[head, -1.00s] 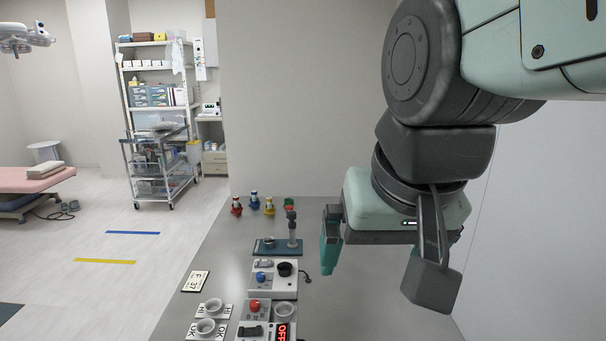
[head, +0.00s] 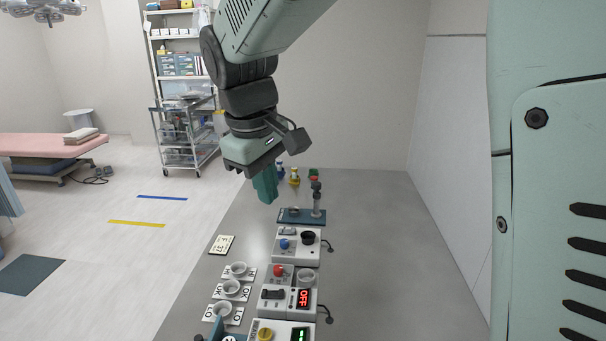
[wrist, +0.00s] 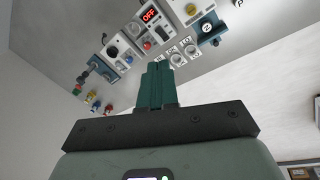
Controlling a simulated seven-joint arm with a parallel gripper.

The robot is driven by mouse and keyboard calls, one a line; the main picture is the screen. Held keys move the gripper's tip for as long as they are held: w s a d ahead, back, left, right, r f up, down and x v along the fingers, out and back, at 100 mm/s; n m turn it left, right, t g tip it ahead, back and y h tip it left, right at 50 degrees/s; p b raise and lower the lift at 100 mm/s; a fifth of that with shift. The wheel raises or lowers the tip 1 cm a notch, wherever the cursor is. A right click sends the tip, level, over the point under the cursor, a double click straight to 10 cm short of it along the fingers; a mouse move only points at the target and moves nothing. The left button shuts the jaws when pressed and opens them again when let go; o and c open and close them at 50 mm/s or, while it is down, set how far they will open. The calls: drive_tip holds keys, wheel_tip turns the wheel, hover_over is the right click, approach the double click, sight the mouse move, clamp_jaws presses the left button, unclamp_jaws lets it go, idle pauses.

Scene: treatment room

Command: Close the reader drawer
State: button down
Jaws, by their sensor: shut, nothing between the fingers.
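A white device with a green digit display (head: 300,334) and a yellow knob is cut off by the bottom edge of the head view. A teal part with a white marked disc (head: 226,337) sticks out at its left; it looks like the reader's open drawer. In the wrist view this teal part (wrist: 206,27) shows near the top, right of centre, beside the white device. My gripper (head: 266,190) is shut and empty, pointing down above the far left part of the table. Its closed teal fingers (wrist: 155,80) point toward the devices in the wrist view.
A device reading OFF (head: 303,298), a box with a blue knob (head: 296,246) and a teal stand (head: 302,215) line the table (head: 390,260). Cups on labelled cards (head: 230,290) stand left of them. Small coloured bottles stand behind. The table's right side is clear.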

drive_tip(key=a+f+n+h, duration=0.1)
drive_tip(key=a+f+n, duration=0.4)
drive_tip(key=a+f, duration=0.8)
drive_tip(key=s+a+f+n+h, duration=0.1)
drive_tip(key=s+a+f+n, duration=0.25)
drive_tip(key=a+f, duration=0.35)
drive_tip(key=s+a+f+n+h, duration=0.1)
drive_tip(key=s+a+f+n, duration=0.25)
drive_tip(key=a+f, duration=0.45)
drive_tip(key=shift+m, duration=0.4)
drive_tip(key=x, duration=0.9)
drive_tip(key=shift+s+d+f, duration=0.15)
drive_tip(key=shift+s+d, duration=0.1)
drive_tip(key=shift+s, duration=0.1)
drive_tip(key=shift+w+d, duration=0.3)
drive_tip(key=shift+d, duration=0.25)
drive_tip(key=shift+w+d, duration=0.3)
drive_tip(key=shift+d, duration=0.25)
drive_tip(key=shift+w+d+f, duration=0.1)
drive_tip(key=shift+w+d, duration=0.25)
drive_tip(key=shift+d, duration=0.3)
